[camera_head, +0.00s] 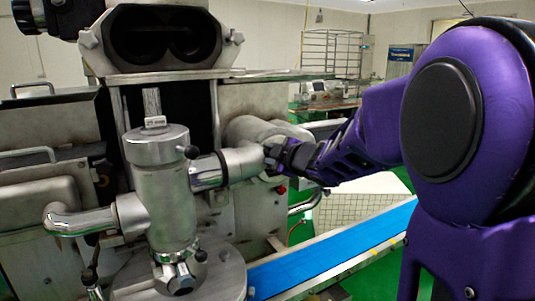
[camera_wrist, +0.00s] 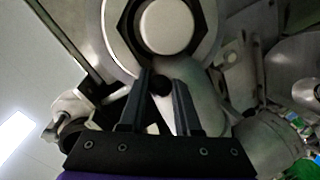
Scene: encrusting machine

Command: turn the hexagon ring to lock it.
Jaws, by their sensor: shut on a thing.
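The hexagon ring (camera_wrist: 207,38) is at the top of the wrist view, a grey metal ring around a dark hexagonal opening with a pale round end (camera_wrist: 166,26) inside. A small black knob (camera_wrist: 160,85) sits at the ring's lower edge. My gripper (camera_wrist: 164,84) has its two black fingers on either side of this knob and is shut on it. In the head view my gripper (camera_head: 275,157) is at the right end of the horizontal metal pipe (camera_head: 242,161); it hides most of the ring there.
The upright metal cylinder (camera_head: 165,195) has black knobs and a curved side pipe (camera_head: 75,218) at left. A blue conveyor belt (camera_head: 330,250) runs below my arm. The machine body stands close behind the pipe.

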